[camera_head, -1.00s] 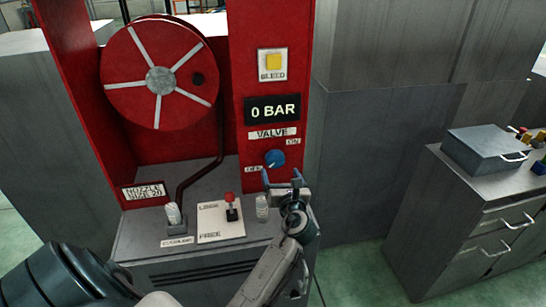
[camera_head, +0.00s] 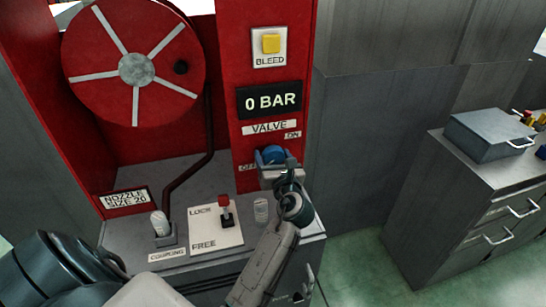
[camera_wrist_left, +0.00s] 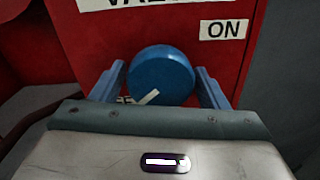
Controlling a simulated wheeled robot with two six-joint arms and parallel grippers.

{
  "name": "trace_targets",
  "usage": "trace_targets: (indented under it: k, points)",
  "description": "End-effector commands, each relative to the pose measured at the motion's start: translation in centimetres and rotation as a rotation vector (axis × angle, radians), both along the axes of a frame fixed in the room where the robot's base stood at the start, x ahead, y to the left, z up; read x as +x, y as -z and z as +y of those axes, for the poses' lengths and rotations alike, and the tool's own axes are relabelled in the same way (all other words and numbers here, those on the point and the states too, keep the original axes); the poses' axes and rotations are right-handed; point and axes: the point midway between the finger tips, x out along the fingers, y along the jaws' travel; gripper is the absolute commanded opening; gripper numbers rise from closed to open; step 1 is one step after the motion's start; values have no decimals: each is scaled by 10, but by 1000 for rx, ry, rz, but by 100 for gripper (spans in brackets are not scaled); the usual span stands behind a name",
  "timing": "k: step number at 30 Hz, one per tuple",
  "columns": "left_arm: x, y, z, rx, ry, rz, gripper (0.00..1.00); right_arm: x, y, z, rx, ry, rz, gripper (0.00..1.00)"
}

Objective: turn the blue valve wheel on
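The blue valve wheel (camera_head: 273,154) is on the red panel, between the OFF label at its lower left and the ON label (camera_head: 292,135) at its upper right. The left wrist view shows its round blue face (camera_wrist_left: 160,72), with a white mark at the lower edge slanting down and left. My left gripper (camera_head: 272,162) is at the wheel, with one blue finger on each side of it. The fingers look apart; whether they touch the rim I cannot tell. My right gripper is out of view.
The display (camera_head: 270,101) above reads 0 BAR, and a yellow BLEED button (camera_head: 271,44) sits over it. A red lever (camera_head: 225,209) stands on the LOCK/FREE plate left of my arm. A red hose reel (camera_head: 135,65) is at left; a grey cabinet (camera_head: 470,215) at right.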

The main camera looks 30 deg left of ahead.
Motion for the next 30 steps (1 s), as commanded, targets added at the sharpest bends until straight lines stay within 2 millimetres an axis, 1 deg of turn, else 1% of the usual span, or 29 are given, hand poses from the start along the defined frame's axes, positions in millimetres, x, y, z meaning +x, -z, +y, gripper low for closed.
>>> trace_targets:
  k: [1,4,5,11,17,23,30]
  points:
    - [0,0,0,0,0,0,58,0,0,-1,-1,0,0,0]
    - [0,0,0,0,0,0,38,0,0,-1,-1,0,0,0]
    - [0,0,0,0,0,0,34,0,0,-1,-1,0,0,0]
    - [0,0,0,-6,0,-7,35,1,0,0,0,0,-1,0]
    - [0,1,0,-47,0,-55,35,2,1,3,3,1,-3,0]
    - [1,1,0,-135,-1,-158,35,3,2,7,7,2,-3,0]
    - [1,2,-1,-281,0,-329,35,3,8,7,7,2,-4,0]
